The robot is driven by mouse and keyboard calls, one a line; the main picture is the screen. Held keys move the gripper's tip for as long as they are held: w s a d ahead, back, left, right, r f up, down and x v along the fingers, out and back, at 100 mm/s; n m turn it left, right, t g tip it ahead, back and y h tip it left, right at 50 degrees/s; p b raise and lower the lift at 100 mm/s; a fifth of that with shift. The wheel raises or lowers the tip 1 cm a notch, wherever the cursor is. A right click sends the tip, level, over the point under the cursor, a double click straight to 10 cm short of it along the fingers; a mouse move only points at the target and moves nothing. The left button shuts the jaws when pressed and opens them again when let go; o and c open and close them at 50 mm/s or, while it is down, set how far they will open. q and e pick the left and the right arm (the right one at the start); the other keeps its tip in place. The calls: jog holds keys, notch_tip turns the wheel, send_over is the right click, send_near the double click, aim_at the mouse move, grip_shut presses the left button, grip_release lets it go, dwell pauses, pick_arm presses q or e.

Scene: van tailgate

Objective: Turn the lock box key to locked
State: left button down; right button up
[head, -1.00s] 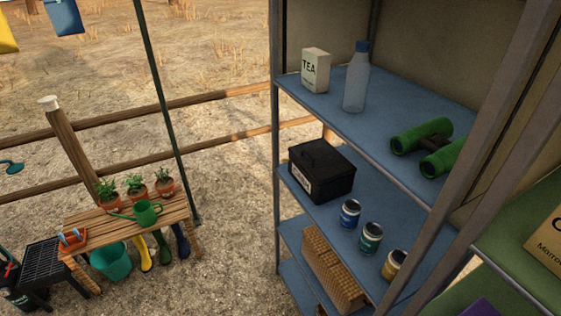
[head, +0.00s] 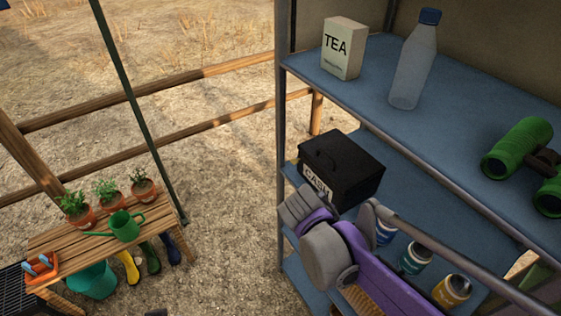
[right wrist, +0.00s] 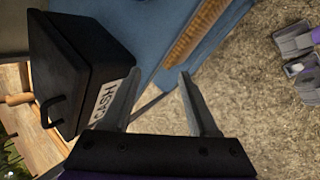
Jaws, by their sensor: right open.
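The lock box is a black box (head: 338,168) with a handle on its lid and a white CASH label on its front. It stands on the middle blue shelf at the left end. In the right wrist view the box (right wrist: 85,75) is at the left, tilted in the picture. My right gripper (right wrist: 160,75) is open and empty, with one finger just beside the label end of the box; I cannot tell whether it touches. In the head view my right arm reaches in front of the box's lower side. I cannot make out the key.
A TEA carton (head: 343,48), a clear bottle (head: 413,62) and green binoculars (head: 517,150) stand on the upper shelf (head: 375,100). Several cans, including a yellow one (head: 452,290), are right of the box behind my arm. A shelf post (head: 282,130) stands at the left.

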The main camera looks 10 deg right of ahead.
jog(key=w+n+h+b, duration=0.2)
jog(key=w+n+h, duration=0.15)
jog(key=w, duration=0.25)
jog(key=n+t+h+b, duration=0.3)
jog(key=n+h+b, duration=0.1)
jog(key=n+h, duration=0.45)
send_near(296, 160)
pick_arm(q)
notch_tip(296, 160, down, 7)
jog(key=s, duration=0.1)
jog(key=shift+f, duration=0.15)
pick_arm(e)
jog(key=x, duration=0.8)
jog(key=shift+n, duration=0.3)
pick_arm(q)
jog(key=shift+s, duration=0.1)
pick_arm(e)
grip_shut()
